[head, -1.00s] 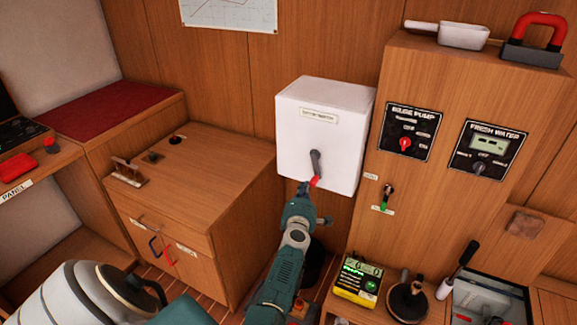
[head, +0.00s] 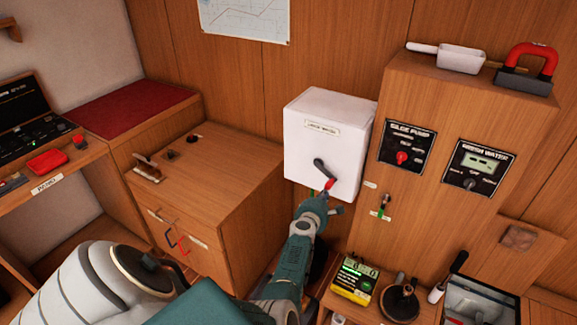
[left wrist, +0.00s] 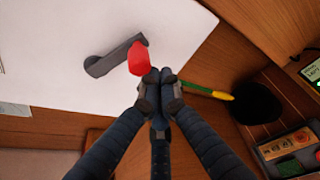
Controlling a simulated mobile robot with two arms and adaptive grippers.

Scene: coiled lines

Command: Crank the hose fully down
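A white box (head: 300,125) with a small label is fixed to the wood wall. On its front is a dark grey crank arm (head: 321,169) with a red handle (head: 329,184), pointing down and to the right. In the left wrist view the crank arm (left wrist: 115,58) and red handle (left wrist: 138,59) stand out from the white face. My left gripper (head: 324,196) is at the handle; its fingertips (left wrist: 158,76) are closed together on the handle's end. My right gripper is not in view. No hose can be made out for certain.
A wooden cabinet (head: 250,190) stands left of the box. A taller panel on the right carries a bilge pump switch (head: 402,157), a fresh water panel (head: 480,170) and a green-tipped lever (head: 382,212). A dark round thing (left wrist: 256,102) lies beneath.

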